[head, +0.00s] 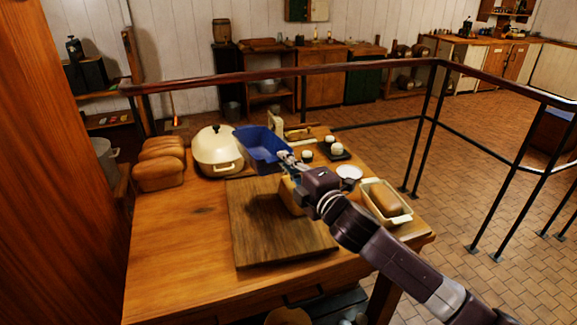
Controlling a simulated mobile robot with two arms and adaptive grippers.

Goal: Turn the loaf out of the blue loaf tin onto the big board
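The blue loaf tin (258,142) is at the far edge of the big board (262,236), tilted, with its open side partly facing me. I see no loaf inside it, though part of the inside is hidden. My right gripper (284,157) reaches in from the lower right, and its fingers appear closed on the tin's right end. A tan loaf (289,196) shows on the board's far right part, below the tin and partly hidden by my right gripper. My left gripper is not in view.
A cream lidded pot (214,146) and several brown loaves (158,172) stand to the left. A cream dish (401,217) with a loaf is at the right, near a white saucer (349,172) and a dark tray (337,155). The board's front is clear. A railing (330,70) runs behind.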

